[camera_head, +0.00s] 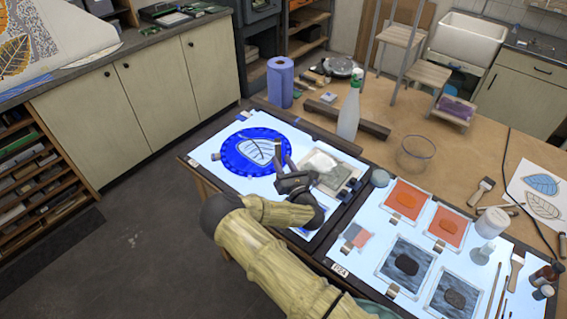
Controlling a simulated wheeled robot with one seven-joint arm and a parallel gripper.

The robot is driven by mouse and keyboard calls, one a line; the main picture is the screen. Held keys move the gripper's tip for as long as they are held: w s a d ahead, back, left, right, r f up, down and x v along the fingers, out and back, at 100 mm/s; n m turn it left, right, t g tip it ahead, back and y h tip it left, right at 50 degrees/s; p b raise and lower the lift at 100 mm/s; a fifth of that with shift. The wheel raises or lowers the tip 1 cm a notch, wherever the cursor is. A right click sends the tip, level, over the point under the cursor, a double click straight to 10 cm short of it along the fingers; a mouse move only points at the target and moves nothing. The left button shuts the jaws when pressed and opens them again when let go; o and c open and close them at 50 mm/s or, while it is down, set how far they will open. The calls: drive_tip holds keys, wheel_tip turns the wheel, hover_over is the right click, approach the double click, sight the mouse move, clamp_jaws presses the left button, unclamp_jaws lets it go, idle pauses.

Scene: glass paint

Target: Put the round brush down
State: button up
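My gripper (284,168) is over the left light panel, at the right edge of a blue round glass plate (238,166) with a pale leaf on it. Its dark fingers are small in this view. A short upright piece shows at the fingers, but I cannot tell whether it is a finger or part of a brush. I cannot make out the round brush for certain. Thin-handled brushes (494,289) lie at the right of the right light panel (463,262). A wide flat brush (483,191) lies on the brown table behind it.
A spray bottle (349,112), a glass bowl (415,153) and a blue paper roll (280,82) stand behind the panels. A pale tray (330,166) is right of my gripper. Orange and grey glass squares (406,262) cover much of the right panel. Brown table between bowl and stool is clear.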

drive_tip(key=shift+o, duration=0.4)
drive_tip(key=shift+s+a, duration=0.15)
drive_tip(key=shift+a, duration=0.1)
drive_tip(key=shift+d+r, duration=0.1)
drive_tip(key=shift+r, duration=0.1)
drive_tip(key=b+v, duration=0.1)
drive_tip(key=v, duration=0.2)
drive_tip(key=b+v, duration=0.2)
drive_tip(key=v, duration=0.2)
drive_tip(key=b+v, duration=0.2)
drive_tip(key=v, duration=0.2)
drive_tip(key=shift+d+f, duration=0.1)
drive_tip(key=shift+f, duration=0.2)
drive_tip(key=shift+s+d, duration=0.15)
drive_tip(key=shift+s, duration=0.2)
drive_tip(key=shift+r, duration=0.1)
